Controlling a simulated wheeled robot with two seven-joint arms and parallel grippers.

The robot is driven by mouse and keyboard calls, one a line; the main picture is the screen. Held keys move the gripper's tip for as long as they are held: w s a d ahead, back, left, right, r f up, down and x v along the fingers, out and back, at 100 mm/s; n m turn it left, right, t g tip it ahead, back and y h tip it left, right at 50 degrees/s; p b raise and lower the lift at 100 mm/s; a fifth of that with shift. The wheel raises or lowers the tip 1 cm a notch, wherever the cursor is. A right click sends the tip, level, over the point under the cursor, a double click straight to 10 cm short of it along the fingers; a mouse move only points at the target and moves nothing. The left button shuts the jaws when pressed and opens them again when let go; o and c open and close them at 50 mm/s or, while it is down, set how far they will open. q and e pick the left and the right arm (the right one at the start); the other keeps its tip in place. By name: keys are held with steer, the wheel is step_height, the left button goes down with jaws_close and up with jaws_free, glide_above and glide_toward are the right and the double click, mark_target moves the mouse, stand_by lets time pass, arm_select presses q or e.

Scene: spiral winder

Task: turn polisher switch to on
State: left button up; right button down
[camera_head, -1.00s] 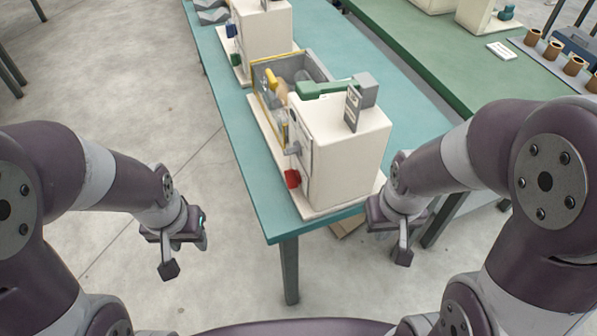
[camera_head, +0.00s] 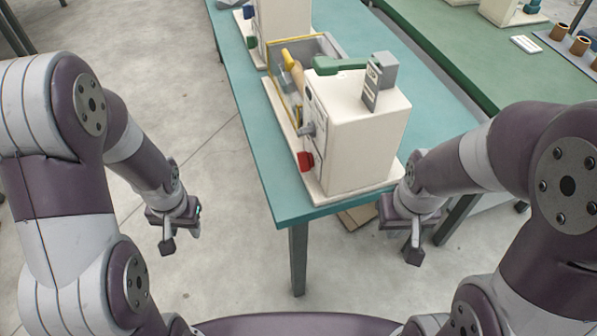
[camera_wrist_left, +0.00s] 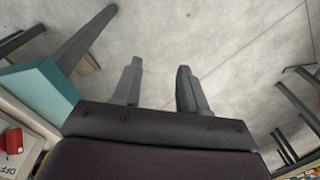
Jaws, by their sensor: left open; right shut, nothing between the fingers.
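The polisher (camera_head: 358,140) is a cream box machine on a white base at the near end of the teal table. On its left face are a red part (camera_head: 305,161) and, above it, a small grey knob or switch (camera_head: 308,129); its setting is too small to read. In the left wrist view a red part (camera_wrist_left: 13,141) shows at the lower left edge beside an "OFF" label. My left gripper (camera_head: 167,246) is left of the table, apart from the machine; its fingers (camera_wrist_left: 157,85) are open and empty. My right gripper (camera_head: 413,254) is shut and empty, right of the table's near end.
The teal table (camera_head: 262,178) has its near corner and leg between my arms. A second similar machine (camera_head: 283,25) stands farther back. A green bench (camera_head: 450,60) runs along the right. The floor left of the table is clear.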

arm_select(q)
steer(key=w+a+f+m+t+b, duration=0.1)
steer(key=w+a+f+t+b, duration=0.15)
steer(key=w+f, duration=0.55)
steer(key=w+d+f+m+t+h, duration=0.1)
steer(key=w+f+t+h, duration=0.2)
steer(key=w, duration=0.4)
steer(key=m+h, duration=0.4)
steer(key=h, duration=1.1)
glide_toward(305, 161)
steer(key=shift+g, duration=0.35)
steer(key=x, duration=0.5)
steer(key=w+x, duration=0.1)
steer(key=x, duration=0.2)
steer(key=shift+a+f, duration=0.2)
steer(key=shift+f, duration=0.05)
steer(key=shift+s, duration=0.1)
jaws_close()
arm_select(e)
steer(key=f, duration=0.4)
steer(key=shift+w+a+f, duration=0.15)
steer(key=shift+a+f, duration=0.05)
steer(key=shift+f, duration=0.05)
